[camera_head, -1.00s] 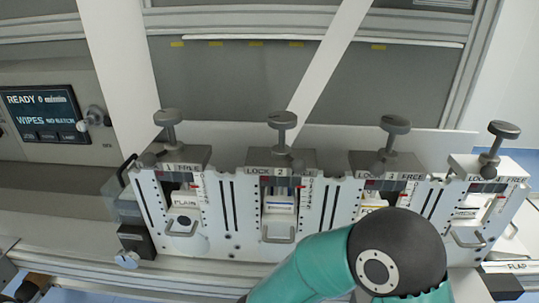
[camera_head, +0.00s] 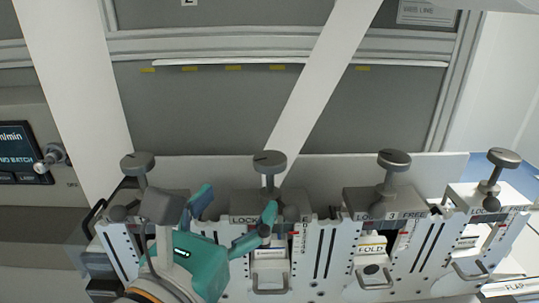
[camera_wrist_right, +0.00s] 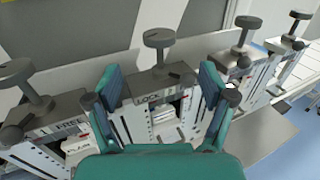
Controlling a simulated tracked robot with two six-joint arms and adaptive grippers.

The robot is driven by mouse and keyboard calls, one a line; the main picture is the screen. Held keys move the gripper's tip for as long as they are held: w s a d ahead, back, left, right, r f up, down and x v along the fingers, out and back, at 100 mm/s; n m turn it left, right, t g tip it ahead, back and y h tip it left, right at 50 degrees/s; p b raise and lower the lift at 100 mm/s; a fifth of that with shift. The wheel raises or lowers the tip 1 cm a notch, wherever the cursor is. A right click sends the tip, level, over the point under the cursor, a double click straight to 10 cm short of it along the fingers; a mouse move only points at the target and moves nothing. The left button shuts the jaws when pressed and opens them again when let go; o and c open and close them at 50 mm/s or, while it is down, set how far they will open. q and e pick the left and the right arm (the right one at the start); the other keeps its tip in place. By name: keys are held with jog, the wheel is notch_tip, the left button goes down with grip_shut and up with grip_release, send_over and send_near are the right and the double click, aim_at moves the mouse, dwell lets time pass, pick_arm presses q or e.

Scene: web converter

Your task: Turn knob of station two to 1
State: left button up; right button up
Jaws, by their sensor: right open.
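Station two (camera_head: 268,252) is the second white unit from the left, with a grey top block marked LOCK. Its knob (camera_head: 269,162) is a grey disc on a stem above the block; the knob also shows in the wrist view (camera_wrist_right: 159,39). A small dark lever (camera_wrist_right: 183,78) lies on the block. My right gripper (camera_head: 234,208) is open and empty, below and left of the knob in the head view. In the wrist view, its fingers (camera_wrist_right: 160,84) frame the block, with the knob beyond and above them. One finger partly covers station two's label, so its number is hidden.
Station one's knob (camera_head: 137,163) stands at the left, with my gripper in front of that station. Station three's knob (camera_head: 394,160) and station four's knob (camera_head: 503,158) stand to the right. A white diagonal web (camera_head: 318,90) passes behind.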

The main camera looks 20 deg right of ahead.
aim_at(266, 168)
jog(key=p+x, duration=0.2)
jog(key=x, duration=1)
jog(key=shift+w+d, duration=0.15)
jog(key=shift+w, duration=0.2)
jog(key=shift+f, duration=0.1)
jog(key=c, duration=1.2)
jog(key=shift+n+t+y, duration=0.5)
jog(key=shift+y, duration=0.2)
jog(key=shift+n+y, duration=0.3)
jog(key=shift+y, duration=0.1)
